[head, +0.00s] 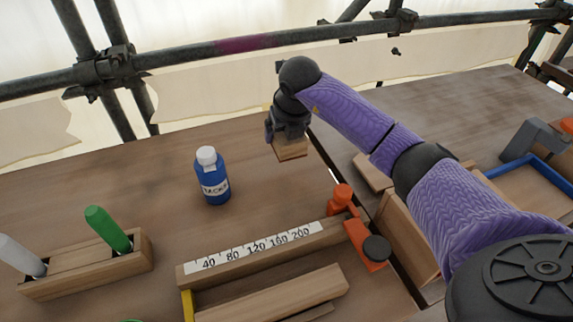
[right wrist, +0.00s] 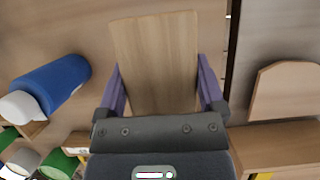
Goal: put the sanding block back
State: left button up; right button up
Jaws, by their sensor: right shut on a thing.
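My right gripper (head: 288,134) is shut on a wooden block, which I take to be the sanding block (head: 292,149). It holds the block over the back of the table, right of the blue bottle. In the right wrist view the block (right wrist: 158,62) sits between the two purple fingers. A wooden rack (head: 262,246) with a strip marked 40 to 200 lies at the front middle. The block is behind the rack and apart from it. My left gripper is not in view.
A blue bottle with a white cap (head: 211,177) stands left of the gripper. A wooden holder (head: 90,268) with green and white sticks is at front left. An orange clamp (head: 366,240) sits at the rack's right end. A blue-edged tray (head: 530,180) is far right.

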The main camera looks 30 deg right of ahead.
aim_at(294, 144)
notch_tip(294, 144, down, 9)
jog(key=shift+s+a+r+b, duration=0.1)
jog(key=shift+r+b, duration=0.1)
jog(key=shift+b, duration=1.05)
jog(key=shift+r, duration=0.15)
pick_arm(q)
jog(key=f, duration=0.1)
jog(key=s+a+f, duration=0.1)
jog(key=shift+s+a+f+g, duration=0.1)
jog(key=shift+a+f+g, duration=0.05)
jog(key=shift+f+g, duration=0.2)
pick_arm(e)
jog(key=o, duration=0.9)
jog(key=shift+r, duration=0.2)
jog(key=p+v, duration=0.4)
jog(key=v, duration=0.7)
jog(key=shift+p, duration=0.3)
jog(key=shift+s+r, duration=0.2)
jog(key=shift+r, duration=0.15)
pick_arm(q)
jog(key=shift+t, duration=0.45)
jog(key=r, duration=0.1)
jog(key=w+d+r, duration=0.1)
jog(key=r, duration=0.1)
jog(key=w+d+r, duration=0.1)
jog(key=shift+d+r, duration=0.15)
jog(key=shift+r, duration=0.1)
